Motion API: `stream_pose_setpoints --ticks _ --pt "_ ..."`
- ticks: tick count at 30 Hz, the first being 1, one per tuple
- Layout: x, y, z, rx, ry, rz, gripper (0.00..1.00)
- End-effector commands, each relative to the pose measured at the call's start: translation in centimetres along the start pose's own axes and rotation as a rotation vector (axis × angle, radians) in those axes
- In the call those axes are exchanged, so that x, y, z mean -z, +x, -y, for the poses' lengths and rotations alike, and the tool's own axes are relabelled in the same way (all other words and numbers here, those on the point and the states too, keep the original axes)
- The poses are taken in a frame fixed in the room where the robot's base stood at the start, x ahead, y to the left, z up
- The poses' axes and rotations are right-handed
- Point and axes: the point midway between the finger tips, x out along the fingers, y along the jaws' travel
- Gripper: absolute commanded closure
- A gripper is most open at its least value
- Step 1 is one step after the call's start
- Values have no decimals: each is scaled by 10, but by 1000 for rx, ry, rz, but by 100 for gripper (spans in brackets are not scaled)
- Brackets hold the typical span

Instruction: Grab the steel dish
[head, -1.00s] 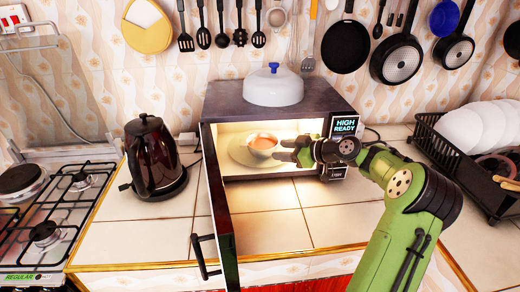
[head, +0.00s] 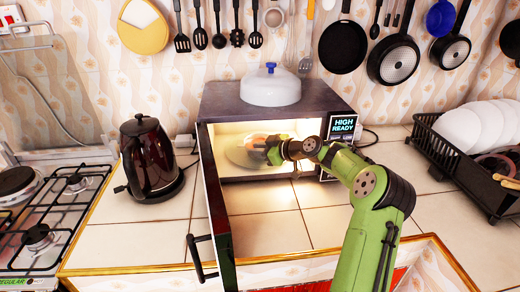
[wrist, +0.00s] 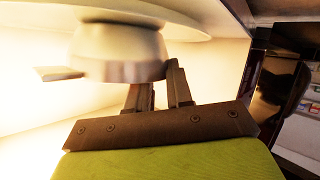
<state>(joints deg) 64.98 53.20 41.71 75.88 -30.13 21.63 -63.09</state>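The steel dish (head: 259,139) looks like a small pale bowl with orange-brown contents. It sits on a round plate inside the lit microwave, and my gripper partly covers it in the head view. In the wrist view the dish (wrist: 120,55) appears upside down, with a flat tab sticking out at its left. My gripper (head: 271,150) reaches into the microwave from the right. Its two fingers (wrist: 157,85) show a gap between them, beside the dish's right part. I cannot tell whether they touch it.
The microwave (head: 213,105) has its door (head: 216,205) swung open toward the front. A dark kettle (head: 151,160) is to the left, beside the stove (head: 40,225). A dish rack (head: 460,165) is at the right.

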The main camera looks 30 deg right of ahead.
Motion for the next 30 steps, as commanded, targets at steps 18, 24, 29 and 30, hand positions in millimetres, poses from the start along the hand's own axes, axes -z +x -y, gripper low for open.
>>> stream_pose_setpoints --ticks 18,24,29,30 --pt "10 -4 -3 2 0 2 100" --pt "31 -19 -4 2 1 4 100" --pt "27 -41 24 2 1 6 100" --pt "27 -48 32 1 2 7 100"
